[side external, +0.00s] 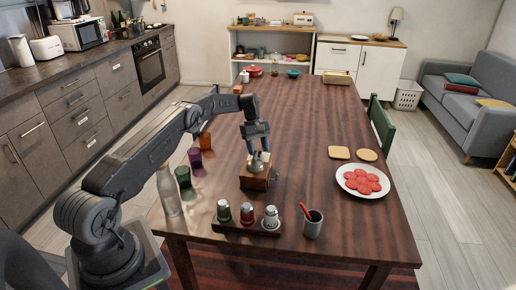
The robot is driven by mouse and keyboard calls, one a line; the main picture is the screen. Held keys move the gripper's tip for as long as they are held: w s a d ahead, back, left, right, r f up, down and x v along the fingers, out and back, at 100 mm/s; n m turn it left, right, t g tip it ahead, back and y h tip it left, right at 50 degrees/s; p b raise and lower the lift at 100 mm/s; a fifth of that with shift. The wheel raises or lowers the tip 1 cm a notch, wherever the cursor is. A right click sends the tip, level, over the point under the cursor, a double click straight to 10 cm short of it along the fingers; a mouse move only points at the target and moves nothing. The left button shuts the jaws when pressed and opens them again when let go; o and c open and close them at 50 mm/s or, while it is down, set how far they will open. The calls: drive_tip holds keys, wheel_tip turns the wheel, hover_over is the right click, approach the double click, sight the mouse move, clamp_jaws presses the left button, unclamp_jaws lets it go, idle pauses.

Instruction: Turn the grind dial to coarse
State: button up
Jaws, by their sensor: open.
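A coffee grinder with a wooden box base (256,182) and a metal dome on top stands upright near the middle of the table. My gripper (258,152) points down at the top of the grinder, its blue-grey fingers open around or just beside the metal part. I cannot tell whether they touch it. The grind dial is too small, or too hidden by the fingers, to make out, and its setting cannot be read.
A rack with three capped jars (247,213) and a cup with a red-handled tool (312,224) stand in front. A glass bottle (168,191) and coloured tumblers (195,157) stand left, near my arm. A plate of red slices (362,181) lies right. The table's middle back is clear.

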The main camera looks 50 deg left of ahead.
drive_tip(key=shift+r, duration=0.1)
drive_tip(key=shift+a+r, duration=0.2)
drive_tip(key=shift+r, duration=0.1)
wheel_tip(320, 180, up, 9)
drive_tip(key=shift+a, duration=0.35)
drive_tip(key=shift+w, duration=0.1)
